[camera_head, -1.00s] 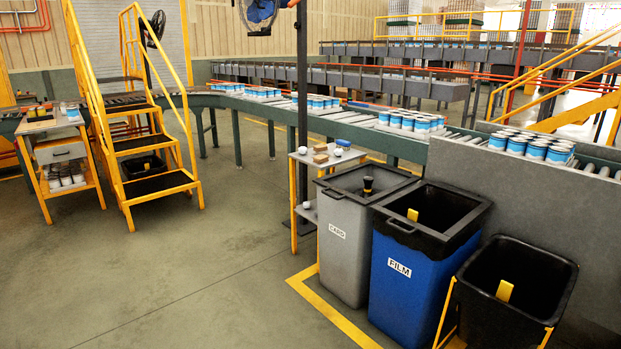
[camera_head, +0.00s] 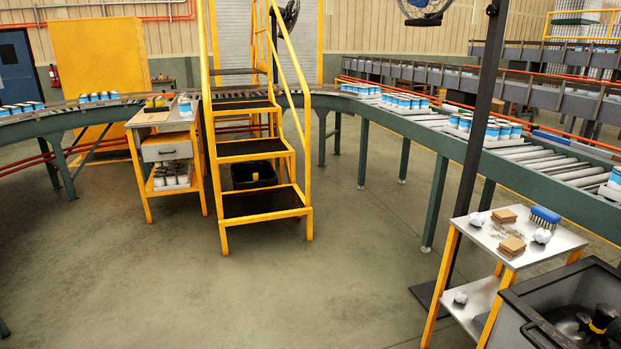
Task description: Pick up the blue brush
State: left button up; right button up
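The blue brush (camera_head: 545,216) lies on the top shelf of a small yellow-legged side table (camera_head: 562,240) at the lower right. Its back is blue and pale bristles show below it. Brown blocks (camera_head: 504,216) and crumpled white balls (camera_head: 543,236) lie close to it on the same top. Neither of my grippers is in view.
A grey bin (camera_head: 535,318) stands against the side table's front right. A dark post (camera_head: 468,170) rises behind the table's left side. The roller conveyor (camera_head: 430,133) with cans curves behind. Yellow steps (camera_head: 258,205) and a workbench (camera_head: 165,124) stand left. The middle floor is clear.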

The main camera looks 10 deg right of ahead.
aim_at(546, 219)
jog(key=i+z, duration=0.25)
jog(key=i, duration=0.35)
jog(key=i+j+z, duration=0.3)
jog(key=i, duration=0.25)
jog(key=i+z, duration=0.25)
jog(key=z, duration=0.2)
jog(key=i+z, duration=0.25)
jog(key=z, duration=0.2)
jog(key=i+j+z, duration=0.1)
jog(key=z, duration=0.35)
jog(key=i+j+z, duration=0.25)
jog(key=z, duration=0.2)
jog(key=i+j+z, duration=0.25)
jog(key=z, duration=0.2)
jog(key=i+j+z, duration=0.2)
jog(key=j+z, duration=0.15)
jog(key=i+j+z, duration=0.3)
jog(key=j+z, duration=0.35)
jog(key=j, duration=0.1)
